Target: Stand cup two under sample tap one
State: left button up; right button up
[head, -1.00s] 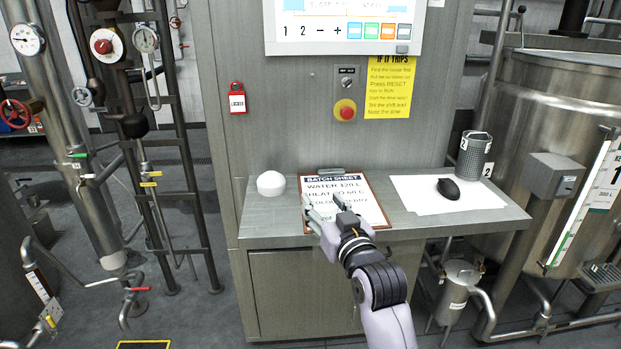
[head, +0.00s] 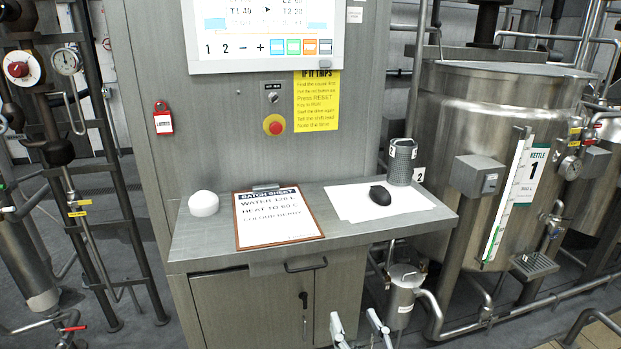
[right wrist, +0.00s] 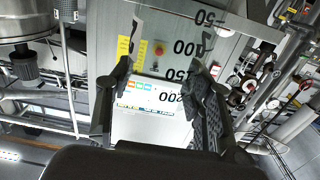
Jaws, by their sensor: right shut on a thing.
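My right gripper (head: 358,326) shows at the bottom edge of the head view, in front of the cabinet. In the right wrist view its fingers (right wrist: 160,95) are closed on a clear cup (right wrist: 180,75) with black volume marks. I cannot read a cup number on it, and it barely shows in the head view. Kettle 1 (head: 505,120) stands at the right with a green-and-white "KETTLE 1" plate. A small tap (head: 551,229) is low on its right side, above a grated shelf (head: 535,265). My left gripper is out of view.
A steel pot (head: 403,292) and floor pipes stand between desk and kettle. Floor shows at the lower right.

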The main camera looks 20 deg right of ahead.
aim_at(538, 261)
jog(key=i+l, duration=0.1)
jog(key=l, duration=1.05)
jog(key=i+l, duration=0.1)
jog(key=l, duration=2.15)
jog(key=i+l, duration=0.15)
jog(key=l, duration=0.95)
jog(key=i+l, duration=0.1)
jog(key=l, duration=1.05)
jog(key=i+l, duration=0.1)
jog(key=l, duration=1.05)
